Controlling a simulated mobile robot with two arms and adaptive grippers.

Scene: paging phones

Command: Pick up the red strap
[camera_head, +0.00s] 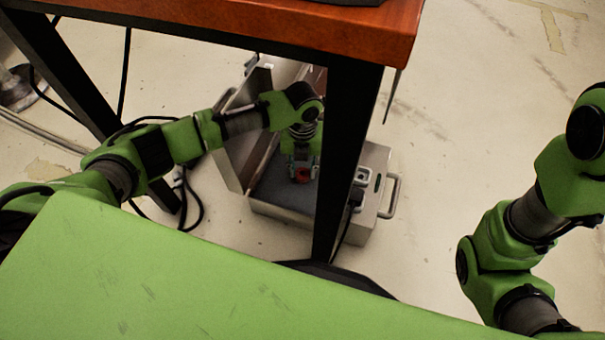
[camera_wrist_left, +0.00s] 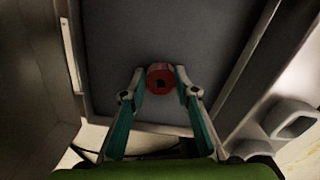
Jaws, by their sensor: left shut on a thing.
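The red strap (camera_wrist_left: 161,79) looks like a small rolled red ring with a dark centre in the left wrist view. My left gripper (camera_wrist_left: 161,84) is shut on it, one finger on each side. In the head view the red strap (camera_head: 301,174) shows as a small red patch below the left gripper (camera_head: 301,165), over the dark grey bottom of an open metal case (camera_head: 283,207). I cannot tell whether the strap touches the case bottom. My right arm is at the right of the head view, but its gripper is out of view.
A wooden table (camera_head: 300,25) with black legs (camera_head: 345,150) stands over and in front of the case. The case's raised lid (camera_head: 245,140) is close to my left arm. Black cables (camera_head: 188,200) hang on the left. The floor (camera_head: 480,130) at right is clear.

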